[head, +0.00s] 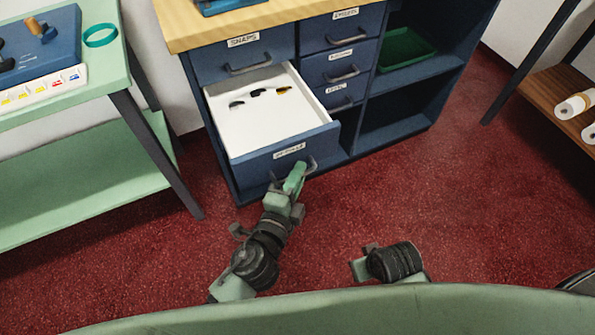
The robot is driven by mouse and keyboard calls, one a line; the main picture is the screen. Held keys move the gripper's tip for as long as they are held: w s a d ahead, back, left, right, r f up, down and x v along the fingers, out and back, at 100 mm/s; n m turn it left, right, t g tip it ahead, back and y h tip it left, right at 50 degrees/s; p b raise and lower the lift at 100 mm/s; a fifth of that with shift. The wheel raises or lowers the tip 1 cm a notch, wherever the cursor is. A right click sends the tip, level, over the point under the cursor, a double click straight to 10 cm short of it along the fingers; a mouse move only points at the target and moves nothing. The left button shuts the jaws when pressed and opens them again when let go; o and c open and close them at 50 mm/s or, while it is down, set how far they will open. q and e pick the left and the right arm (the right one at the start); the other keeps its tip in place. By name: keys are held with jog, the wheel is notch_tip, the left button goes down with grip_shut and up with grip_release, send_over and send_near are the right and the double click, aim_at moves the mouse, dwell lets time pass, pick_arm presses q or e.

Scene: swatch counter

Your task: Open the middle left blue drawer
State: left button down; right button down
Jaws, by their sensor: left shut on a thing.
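The blue cabinet (358,131) has a left column of drawers. The drawer below the top left one (264,157) is pulled well out, showing its white inside with several small dark and yellow items (258,93). My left gripper (297,178) is at this drawer's front and shut on its handle (311,164). The top left drawer (241,59) is closed. My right gripper (366,262) is low at the bottom middle, apart from the cabinet; its fingers do not show clearly.
A pale green table (108,62) with a shelf below stands at the left. Small closed drawers (341,66) and open shelves with a green tray (404,50) are right of the open drawer. A brown shelf with white rolls (575,104) is far right. The red floor between is clear.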

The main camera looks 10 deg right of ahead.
pick_arm(q)
jog(key=c, duration=1.8)
grip_release()
jog(key=v, duration=0.7)
jog(key=shift+s+a, duration=0.2)
jog(key=shift+s, duration=0.2)
pick_arm(e)
jog(key=shift+w+r, duration=0.15)
jog(key=shift+r, duration=0.45)
jog(key=shift+d+f, duration=0.1)
jog(key=shift+f, duration=0.1)
